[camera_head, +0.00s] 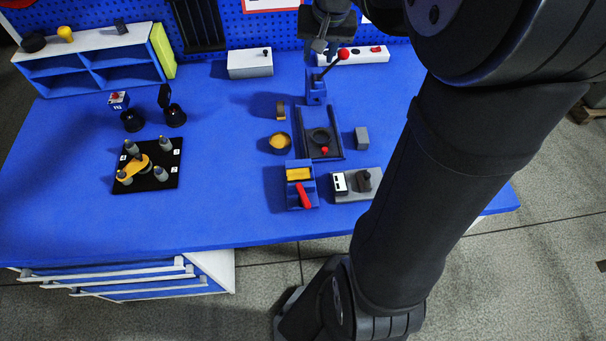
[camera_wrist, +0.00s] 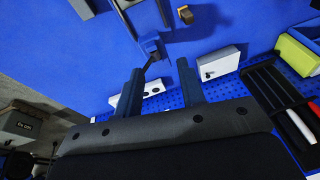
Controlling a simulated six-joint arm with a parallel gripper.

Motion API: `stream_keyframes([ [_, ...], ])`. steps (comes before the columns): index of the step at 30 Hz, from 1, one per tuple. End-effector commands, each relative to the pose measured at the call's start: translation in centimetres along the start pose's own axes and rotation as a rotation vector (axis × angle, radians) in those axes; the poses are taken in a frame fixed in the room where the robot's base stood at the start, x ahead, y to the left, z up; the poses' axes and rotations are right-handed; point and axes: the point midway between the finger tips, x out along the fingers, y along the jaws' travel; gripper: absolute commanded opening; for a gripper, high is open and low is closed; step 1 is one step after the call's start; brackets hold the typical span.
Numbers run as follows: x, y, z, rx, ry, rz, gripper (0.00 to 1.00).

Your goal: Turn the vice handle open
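The vice (camera_head: 292,198) is a small blue block near the front middle of the blue table, with a yellow piece in its top. Its red handle (camera_head: 304,196) lies slanted on the front side. My gripper (camera_head: 320,46) is at the back of the table, well behind the vice, above the blue press post with the red-balled lever. In the wrist view the two dark fingers of my gripper (camera_wrist: 159,78) stand wide apart. The press lever's dark rod (camera_wrist: 152,64) shows in the gap between them; I cannot tell its depth. The vice does not show in the wrist view.
The blue press (camera_head: 316,92) and its dark base stand behind the vice. A grey fixture (camera_head: 350,195) with a white switch sits close to its right. A white box (camera_head: 250,64) and white strip (camera_head: 366,55) are at the back. The table front-left is clear.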

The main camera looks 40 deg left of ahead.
Motion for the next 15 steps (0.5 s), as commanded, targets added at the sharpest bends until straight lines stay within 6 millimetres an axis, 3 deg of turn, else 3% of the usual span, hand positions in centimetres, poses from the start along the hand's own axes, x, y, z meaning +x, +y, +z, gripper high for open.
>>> stream_keyframes([
  [1,-0.5,-1.5,3.0,-0.047,-0.027,0.002,0.36],
  [3,-1.0,-2.9,7.0,-0.110,-0.073,0.011,0.36],
  [9,-1.6,-4.3,17.4,-0.270,-0.188,0.048,0.36],
  [12,-1.6,-4.1,20.7,-0.321,-0.225,0.062,0.36],
  [15,-1.6,-3.9,22.6,-0.351,-0.246,0.072,0.36],
])
